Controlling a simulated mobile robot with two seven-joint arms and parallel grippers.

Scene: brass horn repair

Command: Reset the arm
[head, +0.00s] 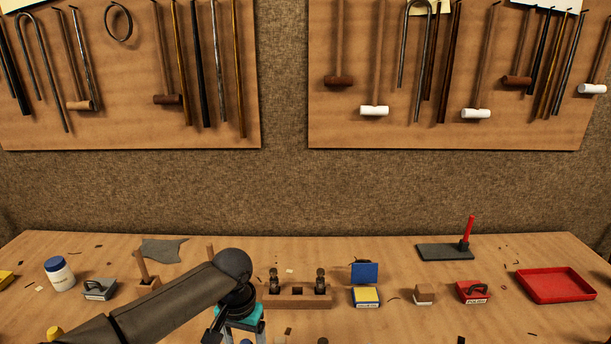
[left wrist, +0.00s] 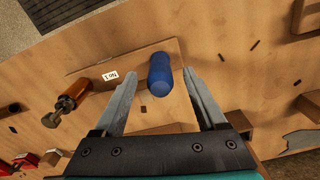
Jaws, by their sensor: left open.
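My left arm comes in from the left in the head view, and its gripper (head: 240,328) points down at the front of the bench, cut off by the bottom edge. In the left wrist view the same gripper (left wrist: 159,74) has its two fingers spread apart. A blue cylinder (left wrist: 160,76) shows in the gap between the fingertips, over a pale wooden board (left wrist: 150,55). I see no finger touching it. My right gripper is in neither view.
A wooden block (head: 298,296) with dark pieces stands right of my arm. Bench is open at centre back.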

